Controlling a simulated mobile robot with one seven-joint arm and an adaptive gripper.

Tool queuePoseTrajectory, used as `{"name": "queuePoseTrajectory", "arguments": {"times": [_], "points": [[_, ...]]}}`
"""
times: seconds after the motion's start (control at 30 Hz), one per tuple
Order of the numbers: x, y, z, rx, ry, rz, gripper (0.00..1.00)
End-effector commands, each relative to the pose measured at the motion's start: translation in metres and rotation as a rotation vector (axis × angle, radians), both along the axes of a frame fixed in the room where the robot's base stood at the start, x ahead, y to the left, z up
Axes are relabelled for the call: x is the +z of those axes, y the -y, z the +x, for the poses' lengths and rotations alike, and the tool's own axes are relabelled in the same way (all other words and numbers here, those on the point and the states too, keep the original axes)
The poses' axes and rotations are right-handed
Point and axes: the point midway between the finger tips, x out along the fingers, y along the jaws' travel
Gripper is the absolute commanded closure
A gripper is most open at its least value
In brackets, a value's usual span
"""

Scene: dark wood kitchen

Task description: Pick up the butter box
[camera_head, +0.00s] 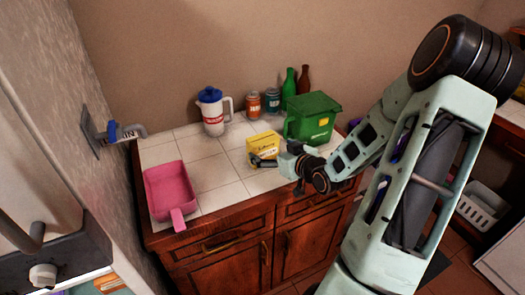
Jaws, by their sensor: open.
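The butter box (263,142) is a small yellow carton on the white tiled countertop, near its middle right. My gripper (260,161) is at the front side of the box, low over the counter, with my arm reaching in from the right. It is open. Its dark fingers overlap the lower front of the box in this view, and I cannot tell whether they touch it. The lower part of the box is partly hidden by the gripper.
A green bin (312,120) stands close behind the box on the right. A white pitcher with a blue lid (213,112), cans (254,105) and bottles (289,88) stand along the back. A pink dustpan (169,188) lies at the left. The counter between is clear.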

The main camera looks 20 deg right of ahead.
Motion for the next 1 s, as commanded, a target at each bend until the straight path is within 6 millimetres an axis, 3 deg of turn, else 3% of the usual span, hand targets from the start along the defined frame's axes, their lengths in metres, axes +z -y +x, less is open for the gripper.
{"name": "queuePoseTrajectory", "arguments": {"times": [0.5,0.83,1.0], "points": [[-0.016,-0.006,0.052,0.001,-0.001,0.001,0.07],[-0.018,-0.006,0.057,0.000,-0.001,0.000,0.07],[-0.018,-0.006,0.057,-0.001,-0.001,0.000,0.26]]}}
